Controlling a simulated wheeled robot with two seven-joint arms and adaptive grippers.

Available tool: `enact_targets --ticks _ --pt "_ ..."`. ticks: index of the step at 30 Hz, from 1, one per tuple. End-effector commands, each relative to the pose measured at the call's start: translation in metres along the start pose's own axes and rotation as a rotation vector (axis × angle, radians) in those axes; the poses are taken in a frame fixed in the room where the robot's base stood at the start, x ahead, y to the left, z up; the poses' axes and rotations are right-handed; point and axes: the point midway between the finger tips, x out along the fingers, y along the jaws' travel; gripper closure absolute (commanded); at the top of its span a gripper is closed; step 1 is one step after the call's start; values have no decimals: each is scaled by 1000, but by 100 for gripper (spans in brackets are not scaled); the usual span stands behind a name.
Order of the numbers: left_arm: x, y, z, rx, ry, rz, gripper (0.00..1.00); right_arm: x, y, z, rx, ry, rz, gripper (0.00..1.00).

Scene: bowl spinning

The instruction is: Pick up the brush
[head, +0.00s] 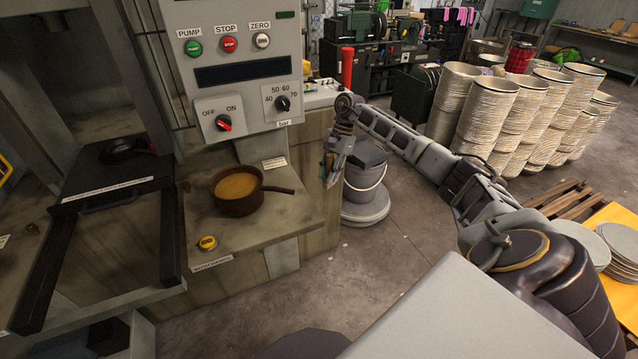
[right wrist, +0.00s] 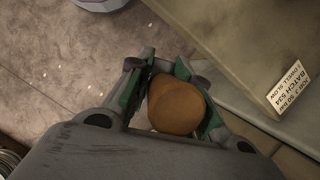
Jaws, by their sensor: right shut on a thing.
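My right gripper (head: 331,168) is just beyond the right edge of the counter in the head view, pointing down. In the right wrist view my right gripper (right wrist: 165,95) has its green-lined fingers closed on both sides of a rounded orange-brown wooden thing, which I take to be the brush (right wrist: 175,104). Only its blunt end shows; the bristles are hidden. I cannot make out the brush in the head view. My left gripper is not in view.
A brown pot (head: 240,205) of yellowish liquid stands on the counter (head: 285,225), its handle pointing right. A yellow button (head: 208,243) is in front of it. A control panel (head: 240,70) hangs above.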

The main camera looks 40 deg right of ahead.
Motion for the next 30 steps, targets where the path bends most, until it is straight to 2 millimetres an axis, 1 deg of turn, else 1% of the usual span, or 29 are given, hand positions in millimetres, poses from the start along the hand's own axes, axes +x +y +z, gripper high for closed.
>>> enact_targets --ticks 1,3,9,16,30 --pt "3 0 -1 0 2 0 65 -3 0 -7 3 0 -2 100" --pt "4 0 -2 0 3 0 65 -6 0 -14 2 0 -1 100" --pt "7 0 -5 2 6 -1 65 -12 0 -28 2 0 -1 100" --pt "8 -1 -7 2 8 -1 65 -14 0 -34 0 0 0 100" --pt "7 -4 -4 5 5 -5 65 -14 0 -34 0 0 0 100"
